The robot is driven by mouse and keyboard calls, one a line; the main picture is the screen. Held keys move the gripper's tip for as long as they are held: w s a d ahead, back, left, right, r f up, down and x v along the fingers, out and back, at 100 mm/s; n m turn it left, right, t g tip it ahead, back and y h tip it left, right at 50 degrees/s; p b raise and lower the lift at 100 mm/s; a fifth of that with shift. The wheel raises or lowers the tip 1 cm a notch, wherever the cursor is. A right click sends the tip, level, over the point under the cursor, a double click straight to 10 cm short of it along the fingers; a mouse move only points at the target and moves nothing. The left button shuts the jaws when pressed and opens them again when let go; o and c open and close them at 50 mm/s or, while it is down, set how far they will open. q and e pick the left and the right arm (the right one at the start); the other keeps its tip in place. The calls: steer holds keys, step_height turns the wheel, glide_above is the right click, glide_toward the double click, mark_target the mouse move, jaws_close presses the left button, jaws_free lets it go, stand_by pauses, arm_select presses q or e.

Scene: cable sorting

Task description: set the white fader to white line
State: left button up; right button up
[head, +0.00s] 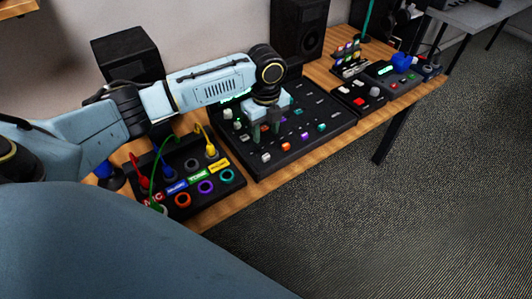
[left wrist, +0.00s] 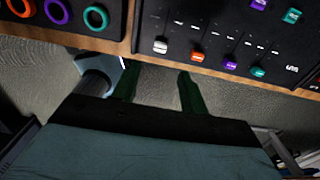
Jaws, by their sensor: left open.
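The black mixer panel (head: 252,170) lies on the wooden table. Its front row has a white fader (head: 266,158), then orange (head: 285,147), purple (head: 304,136) and teal (head: 321,128) caps. In the left wrist view the white fader (left wrist: 160,46) is the leftmost cap in this row, near the panel's edge. My left gripper (head: 265,136) points down over the panel, open and empty. In the left wrist view its two fingers (left wrist: 157,76) stand apart, with the white fader just beyond the gap between them. Small pale marks show by the slots; I cannot single out a white line.
A patch box (head: 228,187) with coloured rings and plugged red, green and yellow cables stands left of the mixer. Black speakers (head: 298,28) stand behind. Smaller devices (head: 358,98) lie to the right. Open carpet is in front of the table.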

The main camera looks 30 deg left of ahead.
mark_target(266, 156)
arm_select(q)
step_height(266, 156, down, 9)
steer(key=shift+f+b, duration=0.15)
steer(key=shift+b, duration=0.6)
steer(key=shift+f, duration=0.3)
jaws_close()
arm_select(e)
steer(key=shift+w+d+f, duration=0.1)
steer(key=shift+d+f, duration=0.1)
steer(key=shift+f, duration=0.25)
steer(key=shift+d+f, duration=0.2)
steer(key=shift+f, duration=0.25)
